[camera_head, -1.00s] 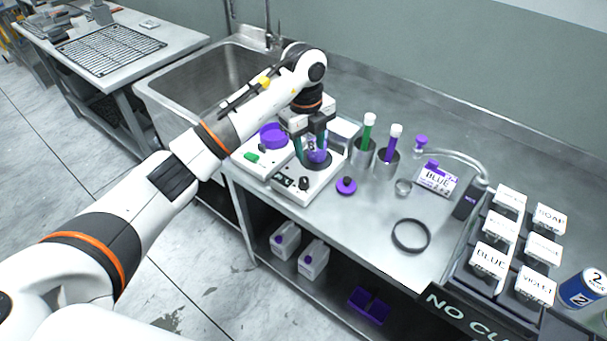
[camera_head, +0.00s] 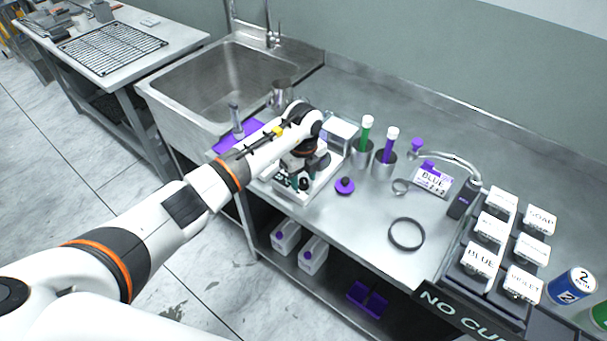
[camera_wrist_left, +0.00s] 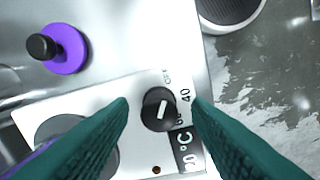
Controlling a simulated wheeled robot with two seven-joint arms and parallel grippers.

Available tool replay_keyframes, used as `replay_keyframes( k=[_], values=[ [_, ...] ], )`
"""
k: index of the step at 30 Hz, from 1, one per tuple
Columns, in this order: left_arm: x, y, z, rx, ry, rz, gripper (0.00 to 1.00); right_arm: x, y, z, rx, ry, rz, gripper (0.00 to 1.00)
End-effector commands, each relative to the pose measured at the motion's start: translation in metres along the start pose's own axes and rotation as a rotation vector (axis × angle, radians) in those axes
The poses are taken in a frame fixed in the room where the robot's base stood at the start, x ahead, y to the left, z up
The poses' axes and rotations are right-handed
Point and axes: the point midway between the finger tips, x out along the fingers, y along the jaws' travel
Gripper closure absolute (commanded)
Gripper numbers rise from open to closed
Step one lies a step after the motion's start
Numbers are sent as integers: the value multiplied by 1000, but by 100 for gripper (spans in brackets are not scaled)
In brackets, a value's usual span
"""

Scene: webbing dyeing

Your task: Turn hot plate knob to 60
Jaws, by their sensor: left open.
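The hot plate (camera_head: 316,187) is a white unit at the counter's front edge, partly hidden by my left arm in the head view. In the left wrist view its white front panel (camera_wrist_left: 100,104) carries a round black knob (camera_wrist_left: 160,109) with a short white line. OFF and 40 are printed around the knob; other markings and a °C sign are partly covered by my right-hand finger. My left gripper (camera_wrist_left: 158,100) is open, its teal fingers on either side of the knob with gaps between. In the head view this gripper (camera_head: 299,184) is low at the hot plate's front. My right gripper is not in view.
A purple-based black stopper (camera_head: 344,186) stands just right of the hot plate. Steel cups with green (camera_head: 363,145) and purple (camera_head: 385,158) tubes stand behind it. A black ring (camera_head: 407,234) and labelled boxes (camera_head: 480,259) are further right; the sink (camera_head: 225,80) is left.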

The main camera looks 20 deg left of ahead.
Motion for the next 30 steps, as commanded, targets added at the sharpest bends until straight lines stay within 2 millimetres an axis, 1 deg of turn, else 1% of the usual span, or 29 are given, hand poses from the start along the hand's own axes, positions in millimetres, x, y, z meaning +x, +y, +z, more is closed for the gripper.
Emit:
replay_keyframes(
  k=[5, 6, 14, 23, 30],
  values=[
    [0, 0, 0, 0, 0, 0, 55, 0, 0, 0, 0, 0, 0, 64],
    [0, 0, 0, 0, 0, 1, 57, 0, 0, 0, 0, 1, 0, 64],
    [0, 0, 0, 0, -1, 1, 99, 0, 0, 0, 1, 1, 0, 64],
    [0, 0, 0, 32, 0, 1, 100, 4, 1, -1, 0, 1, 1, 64],
    [1, 1, -1, 161, 2, 2, 100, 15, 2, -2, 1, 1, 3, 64]
  ],
)
